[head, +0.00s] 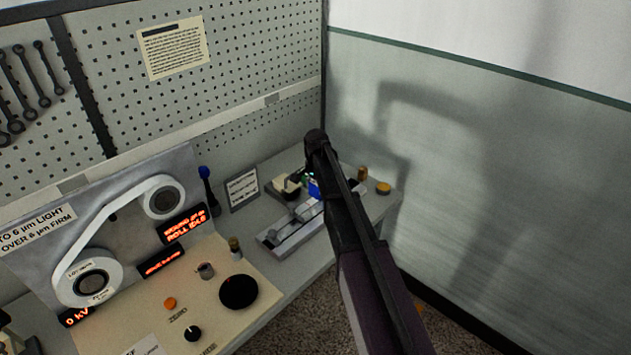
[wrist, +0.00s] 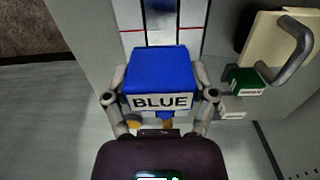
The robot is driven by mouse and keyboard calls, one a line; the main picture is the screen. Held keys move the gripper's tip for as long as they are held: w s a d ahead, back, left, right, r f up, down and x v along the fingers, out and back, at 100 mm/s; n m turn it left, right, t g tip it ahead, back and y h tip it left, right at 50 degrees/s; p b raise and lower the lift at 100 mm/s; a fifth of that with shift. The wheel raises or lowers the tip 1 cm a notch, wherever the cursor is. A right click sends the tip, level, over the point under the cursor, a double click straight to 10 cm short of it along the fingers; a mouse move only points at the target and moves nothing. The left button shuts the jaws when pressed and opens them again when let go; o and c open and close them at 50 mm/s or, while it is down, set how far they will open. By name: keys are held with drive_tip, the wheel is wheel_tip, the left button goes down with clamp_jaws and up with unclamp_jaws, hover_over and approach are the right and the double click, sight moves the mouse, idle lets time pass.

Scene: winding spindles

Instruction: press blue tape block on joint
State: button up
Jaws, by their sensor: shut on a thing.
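The blue tape block (wrist: 158,68), labelled BLUE, is between the two fingers of my gripper (wrist: 160,92) in the wrist view. My gripper is shut on it. In the head view a small part of the blue block (head: 314,189) shows beside my arm, which hides most of my gripper. Just beyond the block in the wrist view is a pale splicing strip (wrist: 160,20) with a red line across it and dark lines along it. I cannot tell whether the block touches the strip. In the head view the splicing fixture (head: 290,232) lies on the bench below the block.
A green block (wrist: 243,80) and a whitish block (wrist: 232,107) sit right of my gripper in the wrist view, near a beige holder with a grey handle (wrist: 292,50). The winding panel with a black knob (head: 238,292) is at left. A wall stands at right.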

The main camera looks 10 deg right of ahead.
sight(316, 210)
drive_tip(key=shift+w+d+r, duration=0.1)
drive_tip(key=shift+w+d, duration=0.05)
drive_tip(key=shift+r, duration=0.1)
drive_tip(key=shift+a+r+p, duration=0.2)
drive_tip(key=shift+r+p, duration=0.25)
drive_tip(key=shift+p, duration=0.1)
drive_tip(key=shift+f+b, duration=0.3)
drive_tip(key=shift+f, duration=0.05)
drive_tip(key=shift+f+b, duration=3.2)
drive_tip(key=shift+f+b, duration=0.5)
drive_tip(key=shift+b, duration=0.05)
drive_tip(key=shift+r, duration=0.15)
idle(0.6)
